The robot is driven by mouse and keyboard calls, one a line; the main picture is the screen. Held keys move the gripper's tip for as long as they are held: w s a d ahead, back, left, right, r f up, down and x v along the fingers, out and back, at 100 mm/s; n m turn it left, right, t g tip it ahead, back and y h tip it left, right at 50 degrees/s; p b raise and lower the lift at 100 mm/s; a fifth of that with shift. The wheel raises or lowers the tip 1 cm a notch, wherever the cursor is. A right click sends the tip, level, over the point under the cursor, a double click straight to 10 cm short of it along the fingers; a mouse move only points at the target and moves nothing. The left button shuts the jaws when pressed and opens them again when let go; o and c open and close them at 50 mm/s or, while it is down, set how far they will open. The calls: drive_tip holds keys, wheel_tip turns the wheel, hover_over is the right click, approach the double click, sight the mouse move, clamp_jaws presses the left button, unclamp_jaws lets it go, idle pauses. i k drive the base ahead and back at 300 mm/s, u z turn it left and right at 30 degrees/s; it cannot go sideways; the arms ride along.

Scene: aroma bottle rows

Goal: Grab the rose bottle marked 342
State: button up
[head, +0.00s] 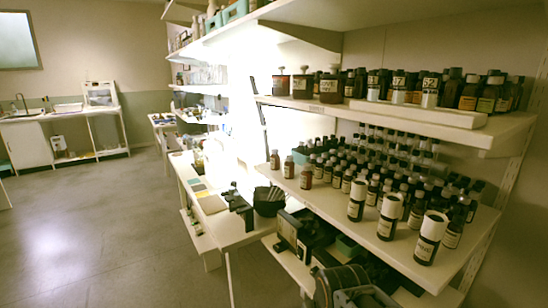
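Many small dark bottles stand in rows on the middle shelf (318,206) at the right. Larger dark bottles with pale labels and white caps stand along its front edge: one at left (357,203), one in the middle (388,218) and one at right (429,240). More dark bottles stand on the shelf above, some with large numbers on white labels, such as one bottle (430,91) near its middle. The small labels are too small to read, so I cannot tell which bottle is the rose bottle marked 342.
The upper shelf (505,131) overhangs the rows, and a flat pale box (418,113) lies on it. A low white table (221,226) holds dark equipment. The grey floor (95,220) at left is open.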

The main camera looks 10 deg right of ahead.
sight(275, 158)
drive_tip(key=k, duration=1.2)
drive_tip(key=u, duration=0.65)
drive_tip(key=i, duration=0.6)
drive_tip(key=u, duration=0.95)
drive_tip(key=i, duration=0.85)
drive_tip(key=z, duration=0.6)
drive_tip(key=i, duration=0.85)
drive_tip(key=z, duration=0.7)
